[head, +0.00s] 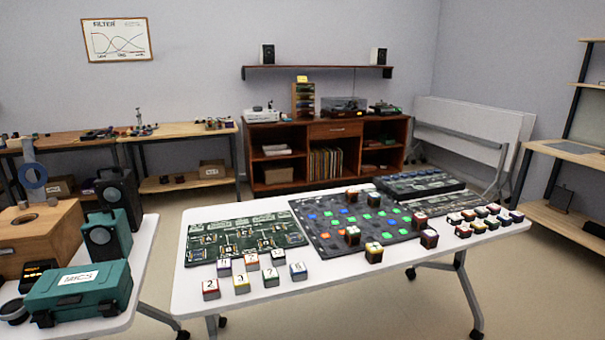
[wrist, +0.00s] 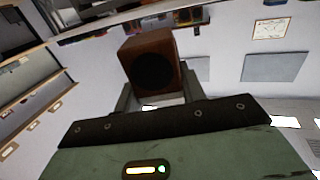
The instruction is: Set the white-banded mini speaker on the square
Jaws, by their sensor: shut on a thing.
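My gripper (wrist: 160,92) is shut on a small brown wooden box speaker (wrist: 150,62) with a round black face, seen in the wrist view. No white band shows on the side facing the camera. My gripper is not visible in the head view. In the head view a dark mat (head: 331,244) with several blue, green and orange squares lies on the white table. Several small dark cube speakers (head: 374,253) stand on the mat and at its front edge. Their bands are too small to tell apart. I cannot tell which square is meant.
A green circuit board (head: 215,227) lies left of the mat, with several numbered blocks (head: 241,284) in front. A dark panel (head: 420,182) is behind the mat. Several small blocks (head: 478,226) stand at the right.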

